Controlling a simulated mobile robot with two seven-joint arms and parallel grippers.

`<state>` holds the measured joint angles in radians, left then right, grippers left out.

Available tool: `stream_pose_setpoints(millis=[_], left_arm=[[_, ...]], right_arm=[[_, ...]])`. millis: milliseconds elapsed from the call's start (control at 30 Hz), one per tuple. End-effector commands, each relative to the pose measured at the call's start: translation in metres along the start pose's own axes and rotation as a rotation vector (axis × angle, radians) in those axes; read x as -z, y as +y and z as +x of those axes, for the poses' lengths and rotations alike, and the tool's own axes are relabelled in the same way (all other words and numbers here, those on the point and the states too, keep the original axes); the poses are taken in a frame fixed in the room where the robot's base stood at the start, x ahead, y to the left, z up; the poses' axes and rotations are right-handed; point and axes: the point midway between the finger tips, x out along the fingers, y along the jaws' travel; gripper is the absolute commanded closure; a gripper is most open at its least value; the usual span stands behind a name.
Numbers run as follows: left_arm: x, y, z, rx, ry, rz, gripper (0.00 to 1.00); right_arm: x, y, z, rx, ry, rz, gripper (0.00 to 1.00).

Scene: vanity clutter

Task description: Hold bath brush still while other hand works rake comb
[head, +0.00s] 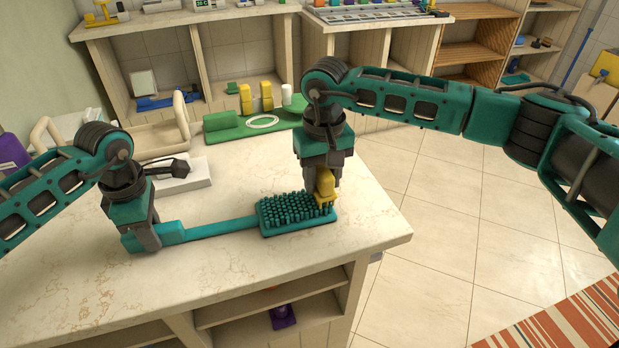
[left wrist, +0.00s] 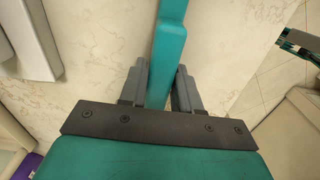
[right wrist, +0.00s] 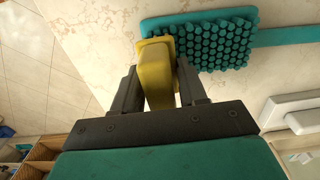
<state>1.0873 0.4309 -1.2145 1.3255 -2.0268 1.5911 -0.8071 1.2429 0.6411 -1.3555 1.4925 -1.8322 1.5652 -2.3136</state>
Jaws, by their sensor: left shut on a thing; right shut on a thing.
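The teal bath brush (head: 222,227) lies on the marble counter, its bristles facing up and its head to the right. My left gripper (head: 145,240) is shut on the handle near its left end; the left wrist view shows the handle (left wrist: 168,50) between the fingers (left wrist: 160,88). My right gripper (head: 322,185) is shut on the yellow rake comb (head: 326,188) over the right end of the brush head (head: 297,215). In the right wrist view the comb (right wrist: 156,70) is between the fingers (right wrist: 158,85) and its far end overlaps the edge of the bristles (right wrist: 214,45). The comb's teeth are hidden.
A white block (head: 185,176) with a dark-headed item lies behind the handle. A green stand (head: 228,131) with yellow pieces and a white ring sits at the counter's back. The counter (head: 205,285) is clear in front of the brush; its right edge is near the brush head.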

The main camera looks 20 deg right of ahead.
Motion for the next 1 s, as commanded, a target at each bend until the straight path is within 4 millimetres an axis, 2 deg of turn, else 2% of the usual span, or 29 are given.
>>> stream_pose_setpoints(millis=[100, 1000], left_arm=[[0.001, 0.000, 0.000, 0.000, 0.002, -0.001, 0.95], [0.000, 0.000, 0.000, 0.000, 0.000, 0.000, 0.95]], right_arm=[[0.000, -0.015, 0.001, 0.001, -0.001, -0.007, 0.87], [0.004, -0.097, 0.001, 0.001, -0.001, -0.006, 0.87]])
